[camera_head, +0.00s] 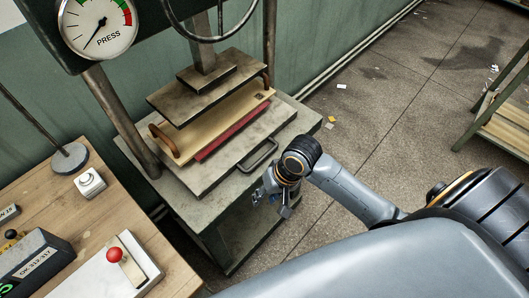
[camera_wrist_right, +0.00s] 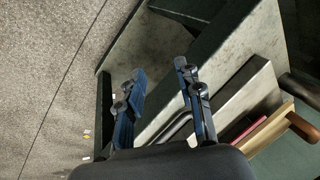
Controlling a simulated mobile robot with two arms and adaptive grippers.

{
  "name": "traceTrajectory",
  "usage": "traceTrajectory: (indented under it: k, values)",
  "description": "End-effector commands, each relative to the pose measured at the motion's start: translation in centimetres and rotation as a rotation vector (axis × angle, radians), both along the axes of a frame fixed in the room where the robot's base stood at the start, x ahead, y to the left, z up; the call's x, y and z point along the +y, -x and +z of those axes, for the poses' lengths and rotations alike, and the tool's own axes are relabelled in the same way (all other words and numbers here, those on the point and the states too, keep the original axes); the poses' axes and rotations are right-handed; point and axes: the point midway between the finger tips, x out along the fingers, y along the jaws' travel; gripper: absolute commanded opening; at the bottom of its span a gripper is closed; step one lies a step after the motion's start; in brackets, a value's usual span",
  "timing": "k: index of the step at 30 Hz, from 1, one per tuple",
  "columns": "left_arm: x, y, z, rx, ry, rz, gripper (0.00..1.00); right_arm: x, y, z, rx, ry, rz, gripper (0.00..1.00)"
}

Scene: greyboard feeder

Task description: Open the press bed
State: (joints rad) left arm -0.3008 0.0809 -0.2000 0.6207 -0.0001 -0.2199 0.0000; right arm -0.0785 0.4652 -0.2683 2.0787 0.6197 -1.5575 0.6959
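The press bed (camera_head: 226,160) is a grey metal slab lying under the raised upper plate of the press, with a dark loop handle (camera_head: 260,156) on its front edge. A wooden board with brown side handles and a red strip (camera_head: 232,131) lies on the bed. My right gripper (camera_head: 271,203) is in front of and below the handle, apart from it. In the right wrist view its two fingers are spread and empty (camera_wrist_right: 160,68). The bed (camera_wrist_right: 236,94) and the handle (camera_wrist_right: 176,126) show there too, beyond the fingers. My left gripper is not in view.
A wooden table (camera_head: 105,218) at left carries a white-knobbed box (camera_head: 90,183), a red-knobbed lever unit (camera_head: 116,272) and a dark labelled box (camera_head: 38,262). The press gauge (camera_head: 97,26) is at top left. Open floor (camera_head: 370,110) lies right of the press; a green-framed stand (camera_head: 498,118) is farther right.

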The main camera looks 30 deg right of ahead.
Motion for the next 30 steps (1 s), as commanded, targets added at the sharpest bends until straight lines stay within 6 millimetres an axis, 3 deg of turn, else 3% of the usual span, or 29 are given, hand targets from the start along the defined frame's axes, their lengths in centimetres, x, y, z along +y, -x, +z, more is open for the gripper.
traceTrajectory:
  k: [1, 5, 9, 15, 18, 23, 30]
  values:
    - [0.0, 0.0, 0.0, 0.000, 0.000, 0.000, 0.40, -1.0, -1.6, 0.8, 0.032, -0.010, -0.052, 0.36]
    - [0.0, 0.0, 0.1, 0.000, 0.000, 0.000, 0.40, -3.7, -4.9, 3.1, 0.160, -0.062, -0.259, 0.36]
    - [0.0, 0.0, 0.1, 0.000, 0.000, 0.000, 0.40, -7.4, -8.4, 6.7, 0.295, -0.124, -0.528, 0.36]
    - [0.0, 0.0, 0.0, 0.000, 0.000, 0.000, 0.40, -11.2, -11.3, 11.4, 0.420, -0.208, -0.813, 0.36]
    - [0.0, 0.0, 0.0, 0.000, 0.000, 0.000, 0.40, -11.9, -11.8, 12.5, 0.448, -0.231, -0.874, 0.36]
    - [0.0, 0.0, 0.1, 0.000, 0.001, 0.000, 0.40, -11.5, -11.9, 11.8, 0.462, -0.239, -0.892, 0.36]
    - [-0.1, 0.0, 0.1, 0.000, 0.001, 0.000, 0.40, -9.6, -12.1, 7.6, 0.461, -0.238, -0.890, 0.36]
